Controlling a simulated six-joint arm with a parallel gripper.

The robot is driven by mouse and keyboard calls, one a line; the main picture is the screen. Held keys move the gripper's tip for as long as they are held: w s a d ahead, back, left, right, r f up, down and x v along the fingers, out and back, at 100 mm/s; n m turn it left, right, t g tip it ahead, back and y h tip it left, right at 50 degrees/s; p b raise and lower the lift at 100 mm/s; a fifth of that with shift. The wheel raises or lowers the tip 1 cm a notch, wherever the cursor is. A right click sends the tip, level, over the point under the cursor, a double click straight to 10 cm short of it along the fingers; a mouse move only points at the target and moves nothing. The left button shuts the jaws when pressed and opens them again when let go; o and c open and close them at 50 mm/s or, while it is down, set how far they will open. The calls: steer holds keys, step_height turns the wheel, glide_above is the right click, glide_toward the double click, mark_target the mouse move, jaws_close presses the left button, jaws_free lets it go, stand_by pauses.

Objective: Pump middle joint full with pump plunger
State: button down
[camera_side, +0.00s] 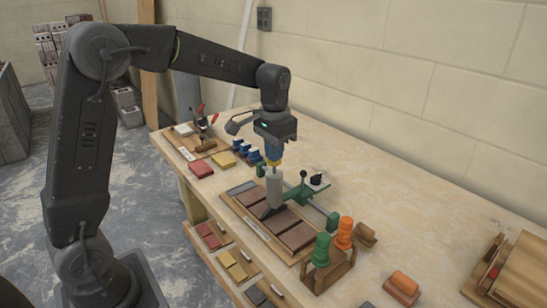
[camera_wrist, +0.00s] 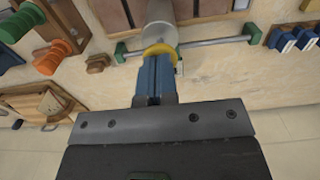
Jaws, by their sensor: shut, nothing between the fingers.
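A grey cylindrical pump (camera_side: 274,188) stands upright over the board of brown bricks, its dark nozzle (camera_side: 264,211) down among them. The pump also shows at the top of the wrist view (camera_wrist: 160,14). Its yellow plunger top (camera_wrist: 159,50) is directly below my gripper (camera_side: 273,155). My blue fingers (camera_wrist: 155,78) are shut and meet the plunger top, with nothing between them; whether they press on it I cannot tell. The brick board (camera_side: 249,222) holds several bricks, one being a brown brick (camera_side: 298,236). The pump and nozzle hide the middle joint, so its fill cannot be seen.
Green (camera_side: 321,250) and orange (camera_side: 344,232) handled tools stand in a wooden rack in front. Blue clips (camera_side: 245,150) lie behind.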

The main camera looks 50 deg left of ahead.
steer(key=shift+f, duration=0.45)
steer(key=shift+r, duration=1.25)
steer(key=shift+f, duration=0.1)
